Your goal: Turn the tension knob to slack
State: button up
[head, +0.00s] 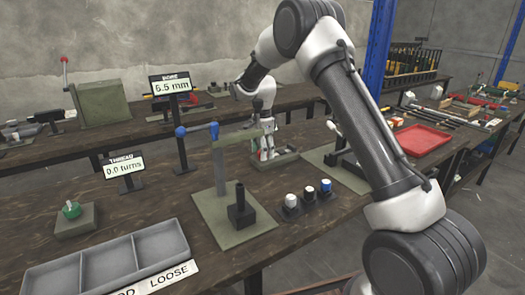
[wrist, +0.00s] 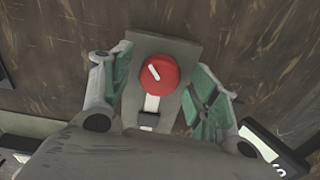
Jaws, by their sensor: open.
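In the wrist view a round red knob (wrist: 158,74) with a white pointer line sits on a grey plate (wrist: 185,47). The pointer slants to the upper left. A white strip and a small dark piece lie just below the knob. My gripper (wrist: 162,72) is open, with one green-padded finger on each side of the knob and a visible gap on both sides. In the head view my gripper (head: 267,152) points down at the back of the bench, and it largely hides the knob there.
A green press frame (head: 221,165) stands left of my gripper. Several small capped pieces (head: 308,195) stand in front. A green knob (head: 71,210) on a block, a grey tray (head: 110,262) and a thread display (head: 124,168) are at the left. A red tray (head: 422,140) lies right.

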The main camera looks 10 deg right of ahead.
jog(key=c, duration=1)
jog(key=shift+c, duration=0.2)
jog(key=shift+n, duration=0.3)
jog(key=n, duration=0.9)
jog(key=shift+n, duration=0.3)
jog(key=o, duration=1)
